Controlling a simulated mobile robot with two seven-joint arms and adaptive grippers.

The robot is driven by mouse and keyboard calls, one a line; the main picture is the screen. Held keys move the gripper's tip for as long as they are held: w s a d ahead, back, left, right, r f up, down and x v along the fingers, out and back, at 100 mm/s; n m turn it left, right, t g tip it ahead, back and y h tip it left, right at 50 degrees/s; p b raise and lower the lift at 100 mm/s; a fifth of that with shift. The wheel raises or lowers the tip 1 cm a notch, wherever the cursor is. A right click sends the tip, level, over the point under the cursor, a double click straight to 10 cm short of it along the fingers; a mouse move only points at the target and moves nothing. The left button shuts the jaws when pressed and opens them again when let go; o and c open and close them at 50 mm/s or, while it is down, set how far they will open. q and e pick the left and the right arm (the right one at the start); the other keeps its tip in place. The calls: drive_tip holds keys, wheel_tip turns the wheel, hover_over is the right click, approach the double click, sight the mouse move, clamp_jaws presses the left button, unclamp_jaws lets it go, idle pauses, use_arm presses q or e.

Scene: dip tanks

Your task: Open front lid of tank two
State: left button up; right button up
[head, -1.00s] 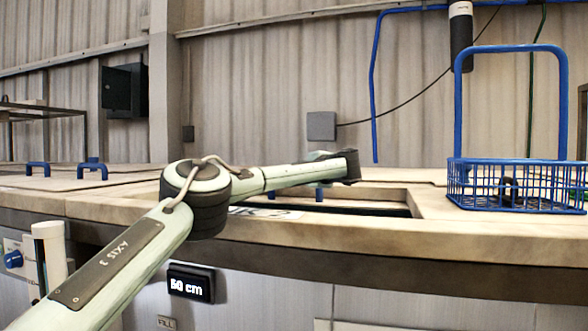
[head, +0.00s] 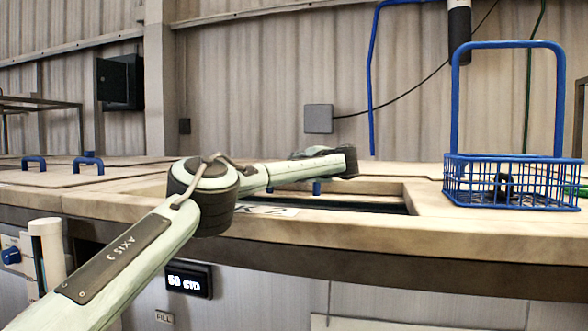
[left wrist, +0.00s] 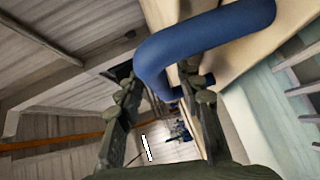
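Tank two has a partly hidden label ending in 2 (head: 270,211) on its front rim. Behind it is a dark opening (head: 350,203) in the pale tank top. In the head view, a blue handle (head: 316,188) shows below my left forearm, whose wrist end lies over the opening; the gripper itself is hidden there. In the left wrist view, a thick blue handle (left wrist: 205,42) curves across the top. My left gripper (left wrist: 160,80) has its fingers apart, with one end of the handle showing between them. I cannot tell whether they touch it. My right gripper is not in view.
A blue wire basket (head: 510,182) with a tall hoop stands on the tank top at right. Other lids with blue handles (head: 88,163) lie at left. A display reading 50 cm (head: 189,280) is on the front panel. A white pipe (head: 47,255) stands at lower left.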

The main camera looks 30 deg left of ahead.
use_arm(q)
drive_tip(key=v, duration=1.2)
idle(0.3)
